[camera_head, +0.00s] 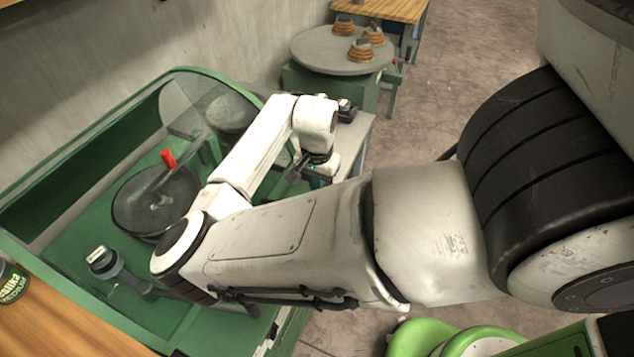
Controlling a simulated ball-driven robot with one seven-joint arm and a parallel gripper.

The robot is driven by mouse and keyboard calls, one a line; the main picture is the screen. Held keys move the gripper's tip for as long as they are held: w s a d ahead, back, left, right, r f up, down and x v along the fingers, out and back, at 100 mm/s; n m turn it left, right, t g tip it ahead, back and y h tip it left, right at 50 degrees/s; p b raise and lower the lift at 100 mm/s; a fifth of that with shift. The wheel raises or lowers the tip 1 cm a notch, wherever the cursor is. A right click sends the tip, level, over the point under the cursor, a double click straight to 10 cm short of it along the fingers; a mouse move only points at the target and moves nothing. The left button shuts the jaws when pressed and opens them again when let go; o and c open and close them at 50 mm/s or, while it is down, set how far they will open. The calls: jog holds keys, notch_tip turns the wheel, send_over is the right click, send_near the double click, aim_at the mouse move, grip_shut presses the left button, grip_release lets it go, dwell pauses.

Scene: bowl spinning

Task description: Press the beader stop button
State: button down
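A green machine (110,240) with a clear curved cover fills the left side; I take it to be the beader, but cannot be sure. I cannot make out a stop button; my arm hides part of the machine's right side. My white arm reaches across the machine's right side and bends back at the wrist. My gripper (305,172) points down beside the machine's far right edge, near a grey ledge (352,140). It is small and partly hidden by my wrist, so its opening does not show. I see nothing held in it.
Inside the cover are a dark round disc (155,203) and a red handle (168,158). A grey round table (325,62) with several brown pieces stands behind. A wooden table (398,8) stands farther back. A can (10,285) sits on a wooden surface at left. Open floor lies at upper right.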

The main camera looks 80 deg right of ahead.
jog(key=shift+f, duration=0.1)
jog(key=shift+s+a+f+b, duration=0.15)
jog(key=shift+f+b, duration=0.25)
jog(key=shift+f, duration=0.65)
jog(key=r+p, duration=0.1)
jog(key=r, duration=0.1)
jog(key=r+p, duration=0.1)
jog(key=p, duration=0.1)
jog(key=r+p, duration=0.1)
jog(key=r, duration=0.1)
jog(key=shift+d+r+p, duration=0.25)
jog(key=shift+r+p, duration=0.05)
jog(key=shift+p, duration=0.05)
notch_tip(320, 180, up, 10)
jog(key=b, duration=0.1)
jog(key=shift+w+b, duration=0.2)
jog(key=shift+b, duration=0.15)
jog(key=shift+a, duration=0.1)
